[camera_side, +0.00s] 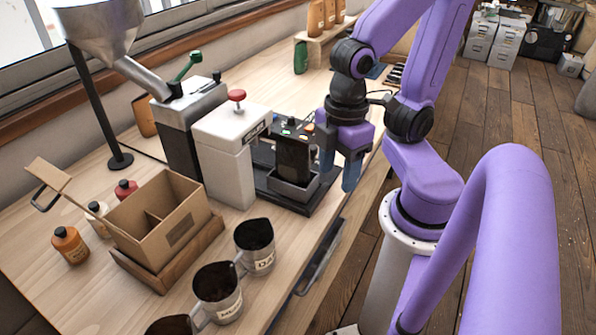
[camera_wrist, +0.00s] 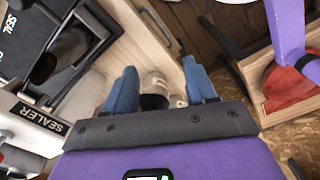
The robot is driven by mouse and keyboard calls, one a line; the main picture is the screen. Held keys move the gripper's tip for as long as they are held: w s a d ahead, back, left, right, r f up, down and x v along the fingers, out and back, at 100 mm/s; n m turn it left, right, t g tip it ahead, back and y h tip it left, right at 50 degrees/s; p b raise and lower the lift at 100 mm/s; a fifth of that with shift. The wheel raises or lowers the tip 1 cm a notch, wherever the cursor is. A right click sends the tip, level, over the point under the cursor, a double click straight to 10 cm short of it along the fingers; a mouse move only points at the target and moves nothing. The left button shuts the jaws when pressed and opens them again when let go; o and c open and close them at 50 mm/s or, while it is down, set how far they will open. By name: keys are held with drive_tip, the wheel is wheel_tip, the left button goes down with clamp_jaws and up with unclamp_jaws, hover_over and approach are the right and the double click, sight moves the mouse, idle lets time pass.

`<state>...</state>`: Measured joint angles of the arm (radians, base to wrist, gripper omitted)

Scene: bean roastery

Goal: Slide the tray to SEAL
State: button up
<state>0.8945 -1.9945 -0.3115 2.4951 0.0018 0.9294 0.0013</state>
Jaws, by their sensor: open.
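The dark grey tray (camera_side: 291,187) sits on a black base plate (camera_side: 318,203) in front of the white sealer (camera_side: 222,150). A black bag (camera_side: 293,155) stands upright in the tray. My gripper (camera_side: 338,180) has its blue fingers pointing down just right of the tray, apart, with nothing seen between them. In the wrist view the open fingers of my gripper (camera_wrist: 160,66) are at the centre. The black base with SEAL lettering (camera_wrist: 12,28) and the sealer's SEALER label (camera_wrist: 40,117) are at the left. I cannot tell whether a finger touches the tray.
Metal mugs (camera_side: 255,245) stand near the table's front edge, beside an open cardboard box (camera_side: 160,215) and small bottles (camera_side: 70,245). A dark machine with a funnel (camera_side: 100,25) stands behind the sealer. A drawer handle (camera_side: 320,258) projects below the table edge.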

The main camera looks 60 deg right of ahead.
wheel_tip(320, 180, up, 10)
drive_tip(key=w+d+m+g, duration=0.2)
drive_tip(key=w+d+m, duration=0.3)
drive_tip(key=w+m, duration=0.65)
drive_tip(key=w+d+m+y, duration=0.1)
drive_tip(key=w+d+m, duration=0.2)
drive_tip(key=d, duration=0.4)
drive_tip(key=w+d+f+m+g+y, duration=0.1)
drive_tip(key=w+d+m, duration=0.1)
drive_tip(key=d+m, duration=0.3)
drive_tip(key=w+d+m+y, duration=0.1)
drive_tip(key=w+d+m, duration=0.15)
drive_tip(key=d, duration=0.55)
approach(312, 147)
drive_tip(key=x, duration=0.8)
drive_tip(key=shift+s+f, duration=0.1)
drive_tip(key=shift+f, duration=0.3)
drive_tip(key=shift+c, duration=0.3)
clamp_jaws()
